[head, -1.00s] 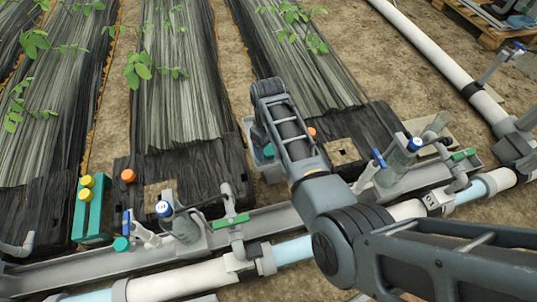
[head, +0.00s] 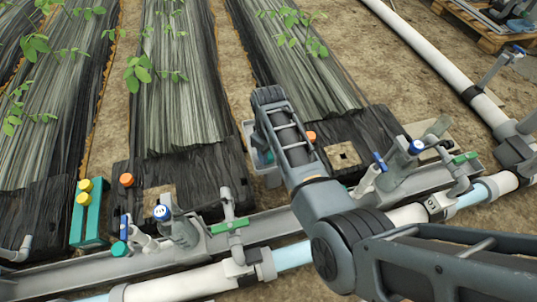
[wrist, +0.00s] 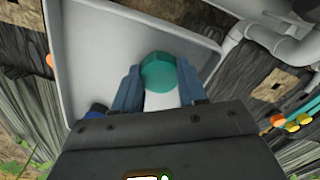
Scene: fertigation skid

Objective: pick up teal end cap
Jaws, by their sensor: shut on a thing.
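The teal end cap (wrist: 158,72) is a short round piece between the fingertips of my gripper (wrist: 159,75) in the wrist view. The two blue-grey fingers are shut on its sides. A pale surface shows between the fingers behind the cap. The grey bin (wrist: 95,30) lies beyond the cap in the wrist view; I cannot tell whether the cap touches it. In the head view the bin (head: 248,140) is partly hidden by my arm, a bit of teal (head: 268,156) shows at it, and my fingers are hidden.
A blue item (wrist: 97,108) shows beside my left finger. In the head view, a valve assembly (head: 180,232) with another teal cap (head: 120,248) stands at left on the grey channel. A teal block (head: 84,226) with yellow knobs stands farther left. A second valve assembly (head: 402,162) stands right of my arm.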

